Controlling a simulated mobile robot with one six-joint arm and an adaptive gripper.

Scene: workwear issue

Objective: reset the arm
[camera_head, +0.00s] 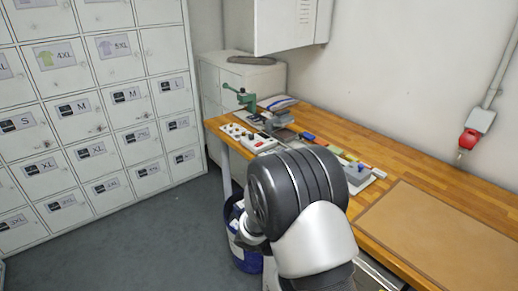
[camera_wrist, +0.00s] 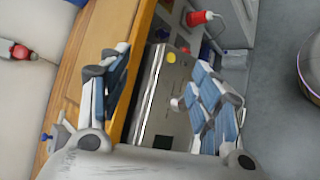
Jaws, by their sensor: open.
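My gripper (camera_wrist: 160,65) shows in the wrist view, its two blue-and-grey fingers spread wide apart with nothing held between them. It hangs by the front edge of the wooden workbench (camera_wrist: 88,40). Behind the gap between the fingers is a grey metal box or drawer front (camera_wrist: 164,95) with a round yellow mark. In the head view my arm fills the middle foreground in front of the workbench (camera_head: 402,170), and my gripper is hidden there.
A green hand press (camera_head: 240,97), a white button box (camera_head: 248,138) and small coloured items stand on the bench. A brown mat (camera_head: 440,235) lies bare at right. A blue bin (camera_head: 248,262) is under the bench. Lockers (camera_head: 95,110) stand left; the floor (camera_head: 150,240) before them is clear.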

